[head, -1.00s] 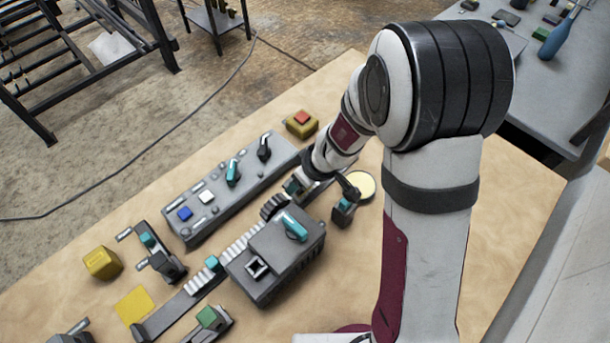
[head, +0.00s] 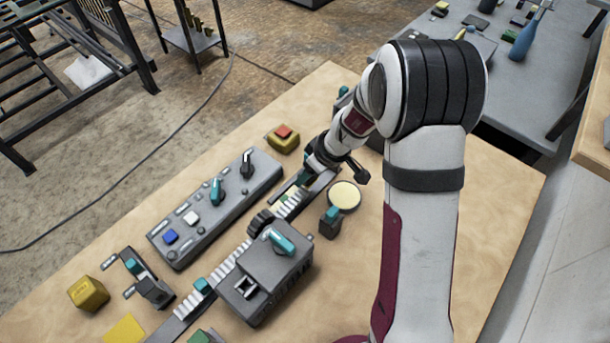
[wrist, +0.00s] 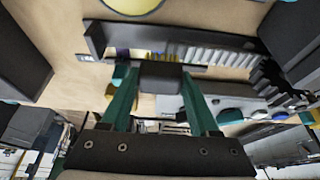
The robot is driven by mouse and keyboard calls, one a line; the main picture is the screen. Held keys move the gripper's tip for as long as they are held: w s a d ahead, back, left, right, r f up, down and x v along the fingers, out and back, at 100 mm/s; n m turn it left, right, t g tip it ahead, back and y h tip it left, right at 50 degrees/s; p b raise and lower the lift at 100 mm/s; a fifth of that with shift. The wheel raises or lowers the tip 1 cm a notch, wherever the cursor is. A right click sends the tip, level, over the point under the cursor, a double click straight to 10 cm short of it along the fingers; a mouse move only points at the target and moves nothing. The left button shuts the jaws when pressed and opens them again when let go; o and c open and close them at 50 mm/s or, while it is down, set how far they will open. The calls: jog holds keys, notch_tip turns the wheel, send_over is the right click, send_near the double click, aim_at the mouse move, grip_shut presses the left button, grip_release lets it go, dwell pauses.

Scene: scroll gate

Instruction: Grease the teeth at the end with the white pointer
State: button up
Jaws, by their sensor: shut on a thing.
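The toothed rack (head: 228,262) runs diagonally through a grey gear housing (head: 262,285), with white teeth on both sides of it. My gripper (head: 306,178) is over the rack's far right end. In the wrist view my gripper (wrist: 160,95) has its teal fingers shut on a dark block-like tool (wrist: 161,76). The tool's tip is close to yellow-coated teeth (wrist: 162,57); whether it touches them is unclear. White teeth (wrist: 215,58) continue to the right. I cannot make out a white pointer clearly. A pale yellow round pad (head: 344,195) lies beside the rack.
A grey control panel (head: 205,225) with knobs and buttons lies along the rack's far side. A yellow block with a red top (head: 283,138) stands beyond it. A teal-topped dark block (head: 330,222) stands near the pad. Bare wood lies right of the pad.

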jog(key=shift+r, duration=3.35)
